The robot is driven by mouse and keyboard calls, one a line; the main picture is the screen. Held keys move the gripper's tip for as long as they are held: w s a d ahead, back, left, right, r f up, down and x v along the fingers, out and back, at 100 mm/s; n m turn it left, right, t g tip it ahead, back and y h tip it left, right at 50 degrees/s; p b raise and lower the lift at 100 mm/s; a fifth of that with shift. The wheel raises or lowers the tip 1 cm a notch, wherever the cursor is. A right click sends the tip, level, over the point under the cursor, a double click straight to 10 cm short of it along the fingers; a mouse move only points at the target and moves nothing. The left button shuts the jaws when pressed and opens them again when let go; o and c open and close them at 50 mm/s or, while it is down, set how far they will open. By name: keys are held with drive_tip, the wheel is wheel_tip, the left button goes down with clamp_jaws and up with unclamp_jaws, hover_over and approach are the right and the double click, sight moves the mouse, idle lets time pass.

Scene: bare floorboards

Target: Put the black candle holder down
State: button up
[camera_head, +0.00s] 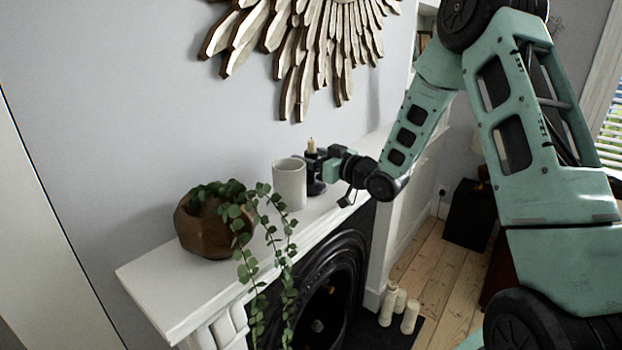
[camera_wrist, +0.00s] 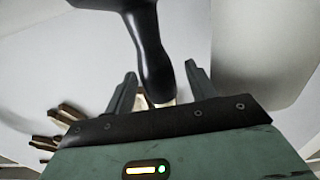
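The black candle holder (camera_head: 315,187) stands upright at the mantel shelf, behind and right of a white cup, with a short cream candle (camera_head: 311,145) on top. Its base appears to rest on the white mantel (camera_head: 190,290). My gripper (camera_head: 325,168) reaches in from the right at the holder's stem. In the wrist view the dark stem (camera_wrist: 150,50) passes between the two fingers of my gripper (camera_wrist: 160,82), with a visible gap on each side, so the fingers look open around it.
The white cup (camera_head: 290,184) stands close by the holder; its pale side also fills the right of the wrist view (camera_wrist: 262,50). A brown pot (camera_head: 203,238) with a trailing plant is farther left. A sunburst ornament (camera_head: 300,45) hangs above. Candles (camera_head: 410,316) stand on the hearth.

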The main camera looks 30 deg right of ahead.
clamp_jaws()
drive_tip(key=shift+r, duration=0.1)
wheel_tip(320, 180, up, 18)
drive_tip(key=b, duration=0.3)
drive_tip(key=shift+b, duration=0.35)
drive_tip(key=shift+d, duration=0.1)
